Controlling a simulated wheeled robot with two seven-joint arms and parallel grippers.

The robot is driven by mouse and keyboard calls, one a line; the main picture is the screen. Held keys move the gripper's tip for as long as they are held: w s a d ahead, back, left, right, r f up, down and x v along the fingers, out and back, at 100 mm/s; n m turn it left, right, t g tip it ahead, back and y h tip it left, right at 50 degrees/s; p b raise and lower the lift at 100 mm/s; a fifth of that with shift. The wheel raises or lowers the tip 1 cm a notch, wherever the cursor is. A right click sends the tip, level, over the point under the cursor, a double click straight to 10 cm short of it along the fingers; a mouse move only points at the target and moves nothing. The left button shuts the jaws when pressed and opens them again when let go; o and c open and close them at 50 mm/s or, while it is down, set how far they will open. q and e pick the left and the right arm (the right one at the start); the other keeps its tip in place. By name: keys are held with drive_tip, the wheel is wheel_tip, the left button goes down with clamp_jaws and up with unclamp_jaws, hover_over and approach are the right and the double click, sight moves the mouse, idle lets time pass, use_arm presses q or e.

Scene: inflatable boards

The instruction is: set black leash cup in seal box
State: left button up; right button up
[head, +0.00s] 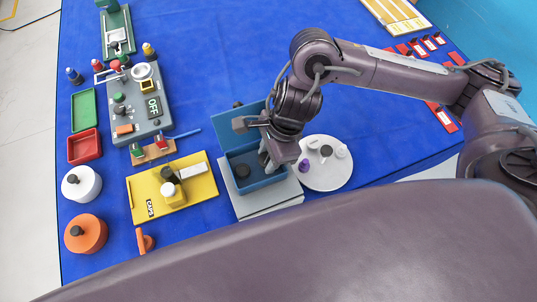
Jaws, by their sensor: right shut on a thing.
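The blue box (268,184), which I take as the seal box, stands open with its lid (228,132) raised at the back. A dark round piece (242,171) lies inside it on the left. My right gripper (267,162) points down over the right part of the box. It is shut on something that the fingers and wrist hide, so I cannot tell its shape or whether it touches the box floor. A small black piece (326,150) sits on the white round plate (335,177) to the right. My left gripper is not in view.
The box stands on a grey base (283,199). A yellow tray (203,191) is to its left, beyond it a grey machine (145,105) marked OFF. White (82,183) and orange (86,233) round containers stand at far left. The blue table's back middle is clear.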

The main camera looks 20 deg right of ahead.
drive_tip(key=shift+f, duration=0.25)
drive_tip(key=shift+f, duration=0.15)
drive_tip(key=o, duration=0.7)
drive_tip(key=shift+c, duration=0.2)
drive_tip(key=shift+r, duration=0.35)
drive_tip(key=v, duration=1.1)
drive_tip(key=shift+r, duration=0.3)
drive_tip(key=shift+d, duration=0.15)
